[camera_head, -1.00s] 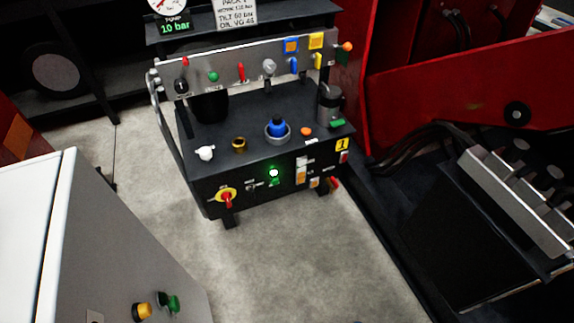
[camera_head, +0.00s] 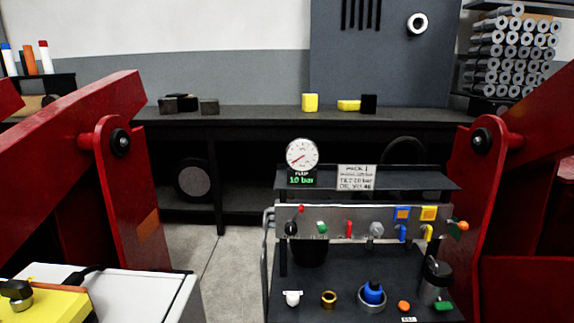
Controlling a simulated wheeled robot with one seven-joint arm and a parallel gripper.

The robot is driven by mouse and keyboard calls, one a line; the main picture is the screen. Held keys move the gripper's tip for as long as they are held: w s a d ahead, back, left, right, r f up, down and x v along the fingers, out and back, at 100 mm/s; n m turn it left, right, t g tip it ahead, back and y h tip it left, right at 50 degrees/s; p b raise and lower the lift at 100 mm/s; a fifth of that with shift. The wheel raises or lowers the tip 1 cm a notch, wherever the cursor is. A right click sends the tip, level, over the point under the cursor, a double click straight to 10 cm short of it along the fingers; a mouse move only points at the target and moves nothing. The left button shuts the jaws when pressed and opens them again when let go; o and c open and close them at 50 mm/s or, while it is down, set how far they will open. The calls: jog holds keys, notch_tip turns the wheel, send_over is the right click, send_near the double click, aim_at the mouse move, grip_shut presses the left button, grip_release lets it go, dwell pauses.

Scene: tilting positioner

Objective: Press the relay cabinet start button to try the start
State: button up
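The white-topped cabinet (camera_head: 148,292), which looks like the relay cabinet, stands at the lower left, cut off by the picture's bottom edge. Only its top and a strip of its side show. Its front buttons are out of view now, so I cannot see the start button. My gripper is not in view.
A yellow box with a black knob (camera_head: 40,303) sits on the cabinet. The hydraulic pack's panel (camera_head: 345,222) stands at lower right; its gauge (camera_head: 302,155) display reads 10 bar. Red frames (camera_head: 110,175) flank the view. A dark bench (camera_head: 250,118) runs behind.

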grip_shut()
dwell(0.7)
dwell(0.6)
